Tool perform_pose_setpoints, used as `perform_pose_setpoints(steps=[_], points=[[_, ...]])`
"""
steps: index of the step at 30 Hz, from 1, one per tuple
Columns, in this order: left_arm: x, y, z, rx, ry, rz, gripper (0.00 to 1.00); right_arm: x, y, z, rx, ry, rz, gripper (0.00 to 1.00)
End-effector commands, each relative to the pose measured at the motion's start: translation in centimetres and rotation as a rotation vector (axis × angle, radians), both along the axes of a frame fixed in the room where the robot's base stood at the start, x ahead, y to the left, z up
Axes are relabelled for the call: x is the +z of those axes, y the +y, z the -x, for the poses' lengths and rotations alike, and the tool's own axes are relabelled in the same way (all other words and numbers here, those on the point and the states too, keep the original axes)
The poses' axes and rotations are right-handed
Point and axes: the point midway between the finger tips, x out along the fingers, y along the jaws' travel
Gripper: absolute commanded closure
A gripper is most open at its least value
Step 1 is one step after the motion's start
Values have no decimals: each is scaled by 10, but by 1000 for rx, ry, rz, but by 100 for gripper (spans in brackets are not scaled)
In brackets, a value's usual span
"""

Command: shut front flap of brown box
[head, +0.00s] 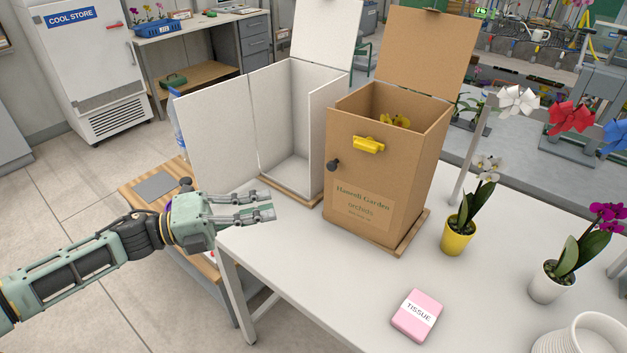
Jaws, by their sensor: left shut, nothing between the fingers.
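The brown box (428,150) stands on the white table, on a thin wooden base. Its lid (425,50) is raised at the back. Its front flap (350,185) stands upright across the front and looks closed, with a label, a dark knob (333,165) and a yellow latch (368,145). A yellow bloom (395,120) shows inside. My left gripper (273,206) is shut and empty, left of the brown box and apart from it, over the table's left edge. My right gripper is not in view.
A white box (285,125) stands behind left, its flap (215,130) swung left and lid up. A yellow-potted orchid (457,236), a white-potted orchid (546,285), a pink tissue pack (417,315) and a white pot (585,338) stand right. The table (320,270) is clear in front.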

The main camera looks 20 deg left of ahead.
Motion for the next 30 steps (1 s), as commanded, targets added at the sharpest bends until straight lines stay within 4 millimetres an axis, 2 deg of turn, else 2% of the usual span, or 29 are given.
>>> perform_pose_setpoints(steps=[8, 18, 24, 30], points=[[6, -27, -19, -1, -5, 4, 100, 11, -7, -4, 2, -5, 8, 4], [11, -81, -55, -3, -5, 5, 100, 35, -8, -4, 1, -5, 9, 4], [9, -85, -81, 0, -3, 2, 100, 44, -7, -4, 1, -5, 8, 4], [8, -88, -92, -2, -1, 0, 100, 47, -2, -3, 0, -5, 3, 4]])
